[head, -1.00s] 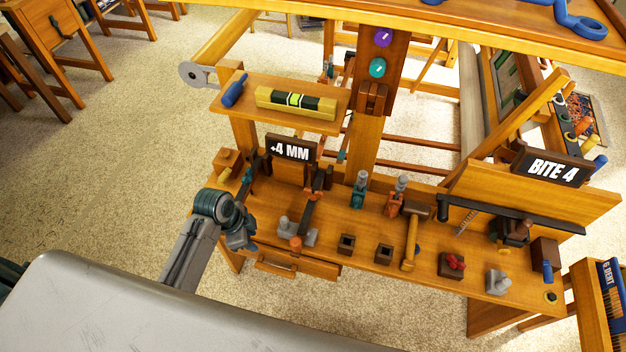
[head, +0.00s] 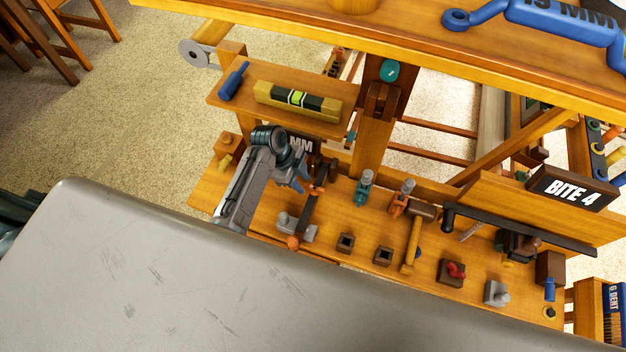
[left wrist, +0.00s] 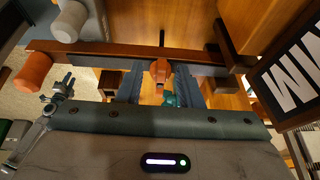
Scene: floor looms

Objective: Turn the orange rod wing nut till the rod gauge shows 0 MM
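The orange wing nut (left wrist: 160,70) shows in the left wrist view, below a dark wooden bar. My left gripper (left wrist: 160,76) is open, with one finger on each side of the nut and gaps visible between. In the head view my left gripper (head: 300,182) is low over the bench by the rod gauge and hides the nut. The gauge sign (head: 302,145) is partly covered by my arm; only "MM" reads. It also shows cut off in the left wrist view (left wrist: 295,78). My right gripper is out of view.
An orange-ended lever (head: 293,242) stands right of my arm. A shelf with a spirit level (head: 297,101) is above. A mallet (head: 411,245), clamps and small blocks crowd the bench to the right. A grey surface (head: 180,270) fills the foreground.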

